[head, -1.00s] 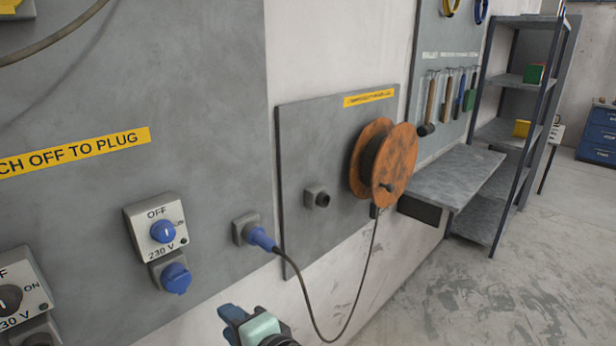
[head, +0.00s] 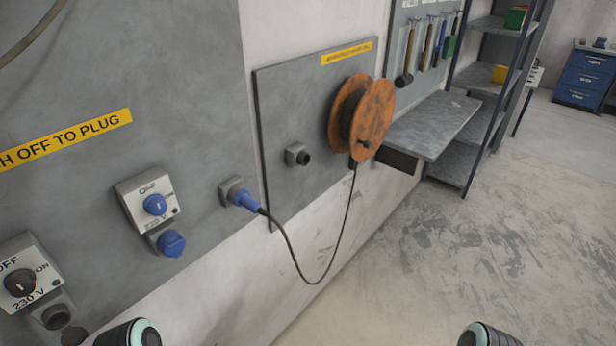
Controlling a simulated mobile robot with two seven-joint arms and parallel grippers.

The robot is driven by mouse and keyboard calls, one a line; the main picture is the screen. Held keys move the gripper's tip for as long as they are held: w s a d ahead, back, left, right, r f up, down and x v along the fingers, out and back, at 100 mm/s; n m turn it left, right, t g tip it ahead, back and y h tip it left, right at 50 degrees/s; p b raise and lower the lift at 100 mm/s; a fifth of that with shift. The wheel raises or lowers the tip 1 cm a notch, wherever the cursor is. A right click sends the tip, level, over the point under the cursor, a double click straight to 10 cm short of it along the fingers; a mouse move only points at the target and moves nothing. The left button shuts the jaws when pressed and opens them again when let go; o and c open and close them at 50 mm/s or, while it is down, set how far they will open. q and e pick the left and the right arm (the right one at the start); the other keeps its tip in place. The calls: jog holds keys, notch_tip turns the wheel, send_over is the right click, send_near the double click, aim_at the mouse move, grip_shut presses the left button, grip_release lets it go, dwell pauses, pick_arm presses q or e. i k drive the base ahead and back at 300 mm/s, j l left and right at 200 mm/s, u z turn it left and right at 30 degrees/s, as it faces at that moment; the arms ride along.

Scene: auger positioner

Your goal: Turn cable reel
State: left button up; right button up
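The orange cable reel (head: 372,118) is mounted on a grey wall board (head: 290,110) right of centre. A small dark knob (head: 366,144) sticks out from its front face. A dark cable (head: 334,262) hangs from below the reel in a loop. It runs to a blue plug (head: 244,201) seated in a wall socket on the left panel. Parts of my two arms show at the bottom edge, one left of centre and one at the right. Neither gripper is in view, and nothing of mine touches the reel.
A grey bench (head: 430,126) juts from the wall just right of the reel, with a metal shelf (head: 490,110) beyond it. Switch boxes (head: 150,200) sit on the left panel. Hammers (head: 408,60) hang behind the bench. The floor (head: 450,240) at the right is clear.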

aim_at(371, 122)
jog(key=i+l+z, duration=0.15)
jog(key=z, duration=0.3)
jog(key=i+l+z, duration=0.2)
jog(key=z, duration=0.2)
jog(key=i+l+z, duration=0.1)
jog(key=i+z, duration=0.15)
jog(key=z, duration=0.2)
